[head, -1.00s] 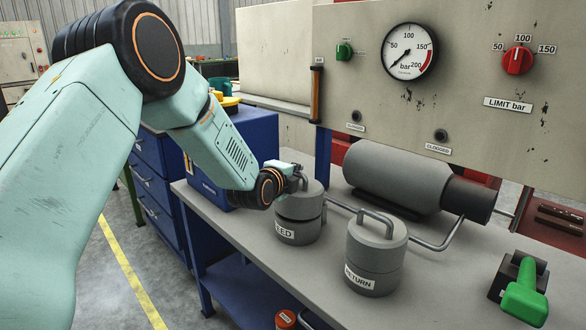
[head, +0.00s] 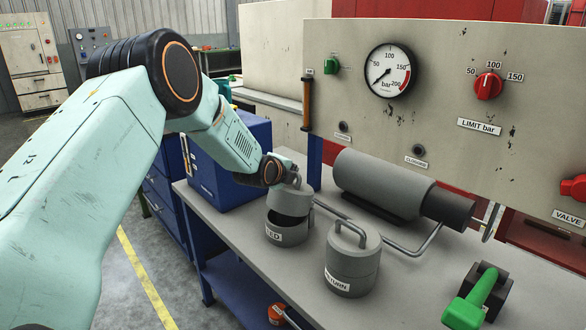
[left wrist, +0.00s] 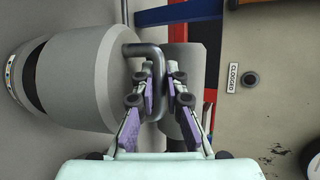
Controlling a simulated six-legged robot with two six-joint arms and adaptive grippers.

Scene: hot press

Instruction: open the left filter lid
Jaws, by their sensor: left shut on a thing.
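The left filter, labelled FEED, has its grey body (head: 287,237) on the bench in the head view. Its lid (head: 290,204) is lifted and tilted, with a dark gap showing between lid and body. My left gripper (head: 292,182) is at the top of the lid, shut on its handle. In the left wrist view, the gripper's fingers (left wrist: 158,98) are on either side of the bent handle (left wrist: 157,60). The lid (left wrist: 90,80) and the dark gap beside it also show there. My right gripper is in neither view.
The RETURN filter (head: 352,268) stands closed to the right. A grey cylinder (head: 385,186) lies behind, with pipes by the filters. A blue box (head: 232,165) stands at left. A green-handled device (head: 478,300) is at front right. The gauge panel (head: 440,90) rises behind.

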